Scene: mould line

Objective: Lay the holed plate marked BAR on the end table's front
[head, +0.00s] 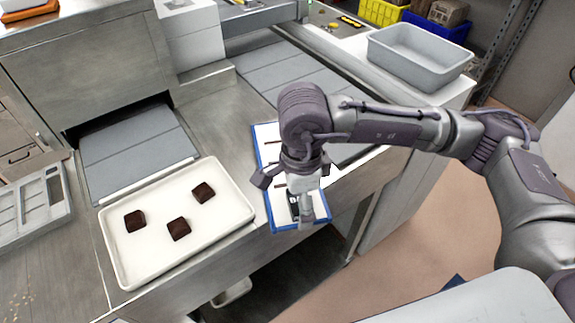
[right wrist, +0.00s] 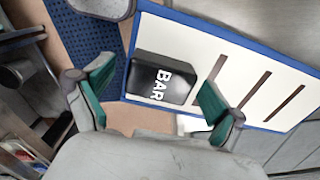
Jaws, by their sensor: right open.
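The holed plate (head: 262,145) is a white board with a blue rim and dark slots. It lies at the front edge of the steel table, its near end appearing to stick out past that edge. A black block marked BAR (right wrist: 160,78) sits at one end of the plate, and it also shows partly in the head view. My right gripper (head: 295,178) is over the plate and hides its middle. In the right wrist view its two green-padded fingers (right wrist: 155,85) are apart, on either side of the block's image, with nothing held. My left gripper is out of view.
A cream tray (head: 112,232) with three brown pieces stands left of the plate. A grey belt (head: 135,150) comes out of a machine behind it. A grey tub (head: 418,78) stands at the back right. Bare steel (head: 218,115) lies between belt and plate.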

